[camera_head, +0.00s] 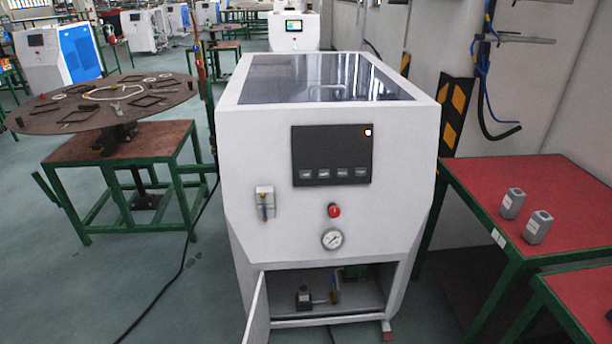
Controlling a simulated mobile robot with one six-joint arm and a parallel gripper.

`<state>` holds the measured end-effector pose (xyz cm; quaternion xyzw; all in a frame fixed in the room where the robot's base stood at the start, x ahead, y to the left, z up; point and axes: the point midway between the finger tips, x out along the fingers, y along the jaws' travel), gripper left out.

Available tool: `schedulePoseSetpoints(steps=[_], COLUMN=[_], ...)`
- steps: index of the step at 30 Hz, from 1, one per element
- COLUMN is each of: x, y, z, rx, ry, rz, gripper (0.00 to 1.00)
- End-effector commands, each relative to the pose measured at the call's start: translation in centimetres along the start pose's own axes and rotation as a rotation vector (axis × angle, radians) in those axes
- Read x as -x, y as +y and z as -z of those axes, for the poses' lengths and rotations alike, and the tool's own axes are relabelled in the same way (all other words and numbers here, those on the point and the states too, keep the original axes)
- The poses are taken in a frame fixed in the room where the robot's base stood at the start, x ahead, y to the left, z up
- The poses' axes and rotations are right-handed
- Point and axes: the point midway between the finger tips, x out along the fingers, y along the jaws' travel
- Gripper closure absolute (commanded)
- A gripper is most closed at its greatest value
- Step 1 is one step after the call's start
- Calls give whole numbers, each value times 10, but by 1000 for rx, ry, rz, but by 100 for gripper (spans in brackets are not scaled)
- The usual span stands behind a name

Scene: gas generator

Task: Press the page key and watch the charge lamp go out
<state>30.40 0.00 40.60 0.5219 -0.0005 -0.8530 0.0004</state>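The gas generator (270,190) is a white cabinet with a dark glass top, standing in the middle of the head view. Its black control panel (331,148) is on the front face. A row of several small grey keys (324,174) runs along the panel's lower edge; their labels are too small to read, so I cannot tell which is the page key. The rest of the panel's display area is dark. My gripper is not in view.
Below the panel are a red button (333,210), a pressure gauge (332,239) and a small valve (265,203). The lower door (257,312) stands open towards me. A red-topped table (550,190) with two grey blocks is at right. A round table (60,120) is at left. A cable crosses the floor.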

Motion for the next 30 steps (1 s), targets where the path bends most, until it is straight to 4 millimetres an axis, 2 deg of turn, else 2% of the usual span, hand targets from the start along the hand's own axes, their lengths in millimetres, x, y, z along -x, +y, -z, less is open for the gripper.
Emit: schedulePoseSetpoints(steps=[6, 12, 30], x=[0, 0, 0], y=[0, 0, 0], z=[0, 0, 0], rx=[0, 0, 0], ry=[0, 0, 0], rz=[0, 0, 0], gripper=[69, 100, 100])
